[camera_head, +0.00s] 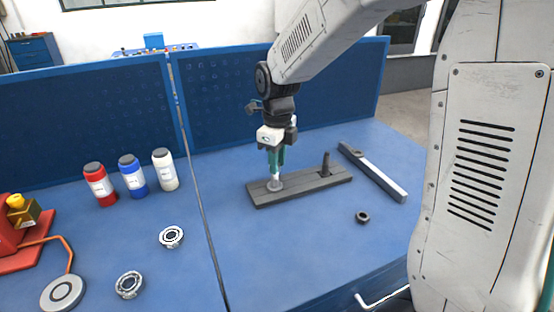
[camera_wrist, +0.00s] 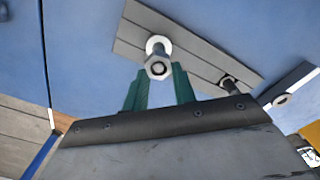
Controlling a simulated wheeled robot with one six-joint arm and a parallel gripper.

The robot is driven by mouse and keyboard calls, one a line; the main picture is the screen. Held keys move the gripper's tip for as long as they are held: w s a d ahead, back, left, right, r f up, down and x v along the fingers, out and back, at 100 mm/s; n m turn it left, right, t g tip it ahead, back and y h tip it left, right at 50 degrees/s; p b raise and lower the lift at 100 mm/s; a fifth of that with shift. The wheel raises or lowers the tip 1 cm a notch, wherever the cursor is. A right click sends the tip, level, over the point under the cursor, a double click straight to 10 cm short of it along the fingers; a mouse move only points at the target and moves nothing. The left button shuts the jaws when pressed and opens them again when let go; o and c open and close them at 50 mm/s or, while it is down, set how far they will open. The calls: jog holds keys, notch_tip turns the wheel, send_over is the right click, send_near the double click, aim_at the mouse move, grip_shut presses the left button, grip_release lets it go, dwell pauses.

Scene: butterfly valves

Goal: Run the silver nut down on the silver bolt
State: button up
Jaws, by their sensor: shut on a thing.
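The grey plate (camera_head: 300,188) lies on the blue bench and carries two bolts. The silver bolt (camera_head: 275,180) stands upright at its left end, with a round flange at its foot. My gripper (camera_head: 276,165) points straight down over this bolt. Its green fingers (camera_wrist: 159,85) are shut on the silver nut (camera_wrist: 158,67), which lines up with the silver bolt in the wrist view. The nut's height and how far it sits on the thread are hard to tell. The dark bolt (camera_head: 326,162) stands bare at the plate's right end and also shows in the wrist view (camera_wrist: 229,85).
A dark nut (camera_head: 362,217) lies loose in front of the plate. A long grey bar (camera_head: 372,172) lies to the right. Two bearings (camera_head: 171,237) and several bottles (camera_head: 132,175) stand to the left. Blue panels (camera_head: 270,95) close off the back.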

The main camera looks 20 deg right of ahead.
jog(key=o, duration=0.8)
jog(key=n, duration=0.5)
jog(key=shift+w+n, duration=0.15)
jog(key=shift+n, duration=0.15)
jog(key=n, duration=0.5)
jog(key=shift+w+n, duration=0.15)
jog(key=shift+n, duration=0.25)
jog(key=n, duration=0.6)
jog(key=shift+w+a, duration=0.1)
jog(key=shift+w, duration=0.1)
jog(key=n, duration=0.6)
jog(key=shift+w+n, duration=0.15)
jog(key=shift+n, duration=0.15)
